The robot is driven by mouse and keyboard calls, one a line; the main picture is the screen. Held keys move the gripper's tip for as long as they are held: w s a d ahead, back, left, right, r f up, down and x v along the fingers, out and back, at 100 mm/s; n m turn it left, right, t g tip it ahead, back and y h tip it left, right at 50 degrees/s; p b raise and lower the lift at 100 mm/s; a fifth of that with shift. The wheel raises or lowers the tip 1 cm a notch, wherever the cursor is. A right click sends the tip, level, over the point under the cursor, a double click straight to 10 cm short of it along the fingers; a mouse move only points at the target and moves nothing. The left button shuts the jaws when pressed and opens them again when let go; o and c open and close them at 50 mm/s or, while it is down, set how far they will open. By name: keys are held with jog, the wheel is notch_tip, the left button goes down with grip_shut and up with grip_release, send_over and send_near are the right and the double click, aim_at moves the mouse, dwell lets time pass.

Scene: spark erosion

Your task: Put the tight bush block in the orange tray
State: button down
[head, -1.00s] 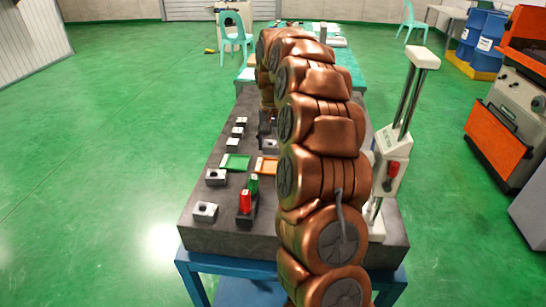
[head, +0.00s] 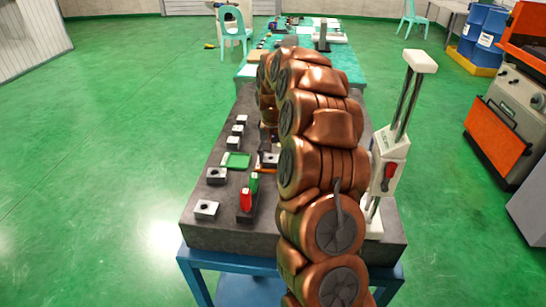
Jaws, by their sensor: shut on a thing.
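My gripper (head: 271,147) is shut on a small grey block (head: 270,160), partly hidden by my copper arm. The block is over or in the orange tray (head: 264,171), of which only a strip shows; I cannot tell whether they touch. Several similar grey blocks with dark bores stand on the left of the dark stone table, among them a near one (head: 206,209) and one behind it (head: 216,175). Which bore is tight cannot be told from here.
A green tray (head: 237,160) lies just left of the orange one. A holder with red (head: 246,200) and green (head: 254,183) handled pieces stands in front. A white column stand (head: 391,160) rises at the right. The table's left edge is free.

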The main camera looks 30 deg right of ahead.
jog(key=shift+c, duration=1.4)
grip_release()
jog(key=shift+r, duration=0.1)
jog(key=shift+r, duration=0.5)
notch_tip(320, 180, up, 11)
jog(key=b, duration=0.2)
jog(key=shift+b, duration=0.35)
jog(key=shift+r, duration=0.1)
